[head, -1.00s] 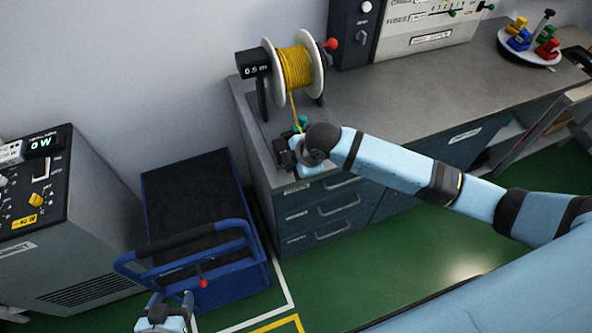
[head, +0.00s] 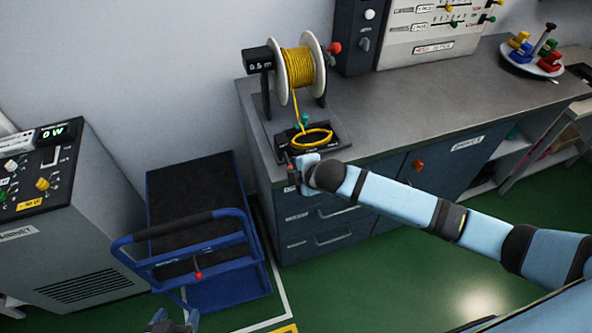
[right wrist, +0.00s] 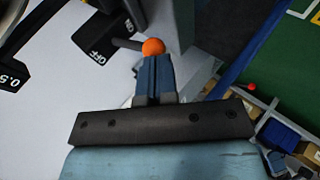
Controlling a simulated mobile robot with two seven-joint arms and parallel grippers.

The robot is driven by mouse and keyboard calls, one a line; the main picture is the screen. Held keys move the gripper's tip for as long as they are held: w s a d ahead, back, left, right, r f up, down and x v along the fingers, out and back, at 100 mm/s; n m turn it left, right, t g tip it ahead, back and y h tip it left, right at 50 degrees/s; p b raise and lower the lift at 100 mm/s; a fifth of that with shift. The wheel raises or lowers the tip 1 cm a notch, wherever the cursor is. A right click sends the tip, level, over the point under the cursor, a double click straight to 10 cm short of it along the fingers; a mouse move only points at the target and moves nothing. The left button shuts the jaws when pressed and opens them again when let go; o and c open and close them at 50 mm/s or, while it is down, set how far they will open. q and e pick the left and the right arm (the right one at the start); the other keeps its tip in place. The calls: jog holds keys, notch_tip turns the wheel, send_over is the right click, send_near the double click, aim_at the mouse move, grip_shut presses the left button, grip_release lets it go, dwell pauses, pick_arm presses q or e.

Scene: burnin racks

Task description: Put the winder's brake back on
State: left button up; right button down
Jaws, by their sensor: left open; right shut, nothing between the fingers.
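The winder carries a spool of yellow cable (head: 299,67) on the bench, with a red crank knob (head: 335,47) and a display reading 0.5 m (head: 258,60). A brake lever with an orange ball knob (right wrist: 153,47) shows in the right wrist view, beside a black block marked OFF (right wrist: 97,57). The knob also shows small at the bench's front edge in the head view (head: 291,168). My right gripper (right wrist: 155,62) is shut and empty, its tips right at the knob; contact is unclear. My left gripper (head: 178,321) is open, low and partly cut off.
A loop of yellow cable (head: 312,138) lies on the winder's base. A blue trolley (head: 205,288) stands left of the drawers, beside a grey cabinet (head: 85,250). A dish (head: 532,65) with coloured pieces is at the far right. The middle bench top is clear.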

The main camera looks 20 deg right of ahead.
pick_arm(q)
jog(key=shift+a+r, duration=0.1)
pick_arm(e)
jog(key=shift+r, duration=0.15)
pick_arm(q)
jog(key=shift+r+p, duration=0.85)
jog(key=shift+p, duration=0.1)
pick_arm(e)
jog(key=shift+r, duration=0.75)
